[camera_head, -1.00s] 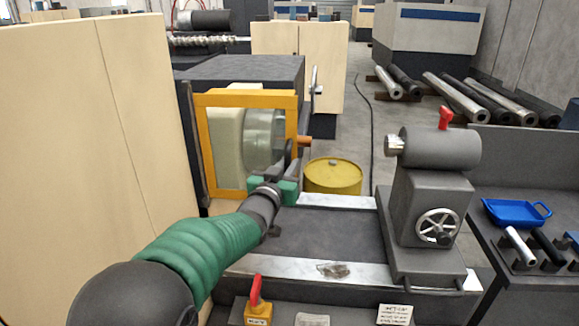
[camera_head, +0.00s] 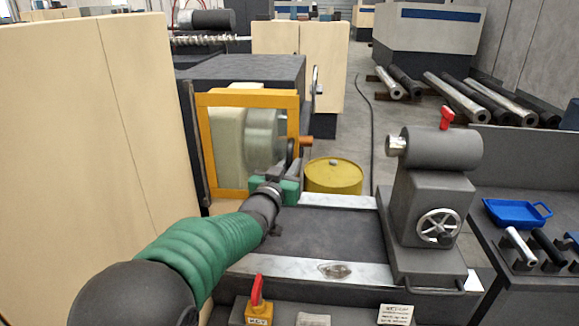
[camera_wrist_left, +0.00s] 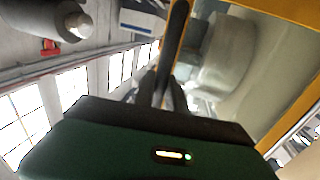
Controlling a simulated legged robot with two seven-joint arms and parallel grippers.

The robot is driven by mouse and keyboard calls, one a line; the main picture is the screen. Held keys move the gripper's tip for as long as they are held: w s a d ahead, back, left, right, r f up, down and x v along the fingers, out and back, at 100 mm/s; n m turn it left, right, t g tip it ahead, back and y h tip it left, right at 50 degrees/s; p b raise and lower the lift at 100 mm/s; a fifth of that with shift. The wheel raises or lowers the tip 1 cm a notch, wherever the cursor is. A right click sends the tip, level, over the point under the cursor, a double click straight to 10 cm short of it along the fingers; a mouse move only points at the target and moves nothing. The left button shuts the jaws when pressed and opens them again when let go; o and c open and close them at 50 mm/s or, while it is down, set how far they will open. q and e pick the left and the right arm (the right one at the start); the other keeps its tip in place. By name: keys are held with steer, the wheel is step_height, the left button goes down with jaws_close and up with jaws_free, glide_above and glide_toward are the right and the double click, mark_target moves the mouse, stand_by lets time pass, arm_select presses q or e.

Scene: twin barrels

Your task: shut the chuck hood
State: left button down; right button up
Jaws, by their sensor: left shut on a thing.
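The chuck hood (camera_head: 230,98) is an orange-yellow frame with a clear window. It stands upright at the headstock, left of centre in the head view, and the round grey chuck (camera_head: 262,138) shows through and beside the window. Its frame also shows at the right of the left wrist view (camera_wrist_left: 290,12). My left gripper (camera_head: 290,166) is at the hood's lower right side, shut on a dark bar-like handle (camera_wrist_left: 178,35). The handle runs up between the fingers in the wrist view. The exact contact is partly hidden. My right gripper is not in view.
The tailstock (camera_head: 430,185) with its handwheel stands right of the bare lathe bed (camera_head: 325,238). A yellow barrel (camera_head: 333,176) is behind the bed. A tall cream cabinet (camera_head: 90,130) fills the left. A blue tray (camera_head: 515,212) lies on the right bench.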

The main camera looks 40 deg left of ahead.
arm_select(q)
steer(key=shift+f, duration=0.2)
steer(key=shift+s+d+b, duration=0.25)
steer(key=shift+s+b, duration=0.2)
steer(key=shift+s, duration=0.2)
steer(key=c, duration=1.6)
jaws_free()
steer(key=shift+f, duration=0.1)
steer(key=shift+o, duration=1.2)
steer(key=shift+w+a, duration=0.1)
steer(key=shift+w, duration=0.05)
